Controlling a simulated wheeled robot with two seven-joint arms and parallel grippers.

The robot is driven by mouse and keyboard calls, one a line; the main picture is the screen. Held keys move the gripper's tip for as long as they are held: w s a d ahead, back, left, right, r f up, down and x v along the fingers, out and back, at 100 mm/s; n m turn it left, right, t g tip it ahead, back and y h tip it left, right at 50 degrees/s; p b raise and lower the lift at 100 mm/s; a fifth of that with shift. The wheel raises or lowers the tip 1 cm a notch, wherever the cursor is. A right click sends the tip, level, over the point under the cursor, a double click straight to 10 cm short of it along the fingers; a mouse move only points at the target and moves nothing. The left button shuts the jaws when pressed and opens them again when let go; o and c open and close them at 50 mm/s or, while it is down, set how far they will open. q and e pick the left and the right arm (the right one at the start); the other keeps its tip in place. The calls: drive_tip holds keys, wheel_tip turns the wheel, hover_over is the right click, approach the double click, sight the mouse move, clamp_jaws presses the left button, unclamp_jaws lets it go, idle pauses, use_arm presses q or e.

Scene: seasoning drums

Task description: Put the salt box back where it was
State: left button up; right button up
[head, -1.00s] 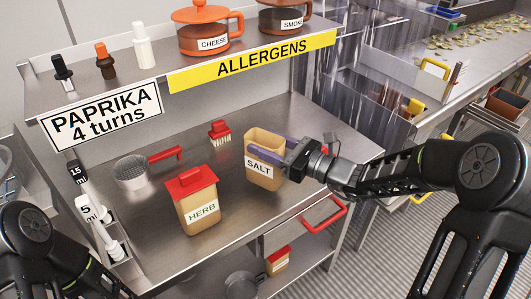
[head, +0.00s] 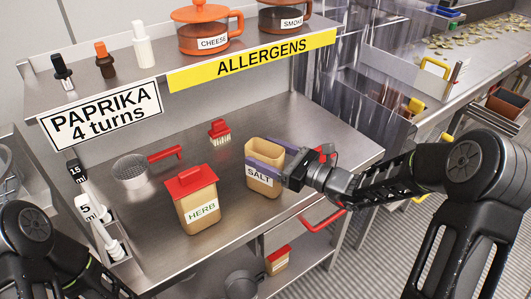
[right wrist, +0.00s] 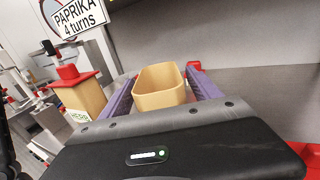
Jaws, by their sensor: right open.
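The salt box (head: 264,183) is an open-topped tan box labelled SALT, without a lid on it. It is upright and appears to stand on the steel counter, right of the herb box. My right gripper (head: 263,164) is open, with its purple fingers on either side of the box's upper part. In the right wrist view the salt box (right wrist: 160,88) sits between the two fingers, with a visible gap at the left finger; contact at the right one is unclear. My left arm shows at the lower left, but its gripper is out of view.
The herb box (head: 198,200) with a red lid stands to the left. A red brush (head: 219,130) and a red-handled sieve (head: 131,172) lie behind. A red item (head: 323,150) is partly hidden behind my right gripper. The counter's front edge is close.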

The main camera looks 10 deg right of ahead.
drive_tip(key=shift+r, duration=0.25)
drive_tip(key=b+v, duration=0.1)
drive_tip(key=v, duration=1.1)
drive_tip(key=shift+f, duration=0.15)
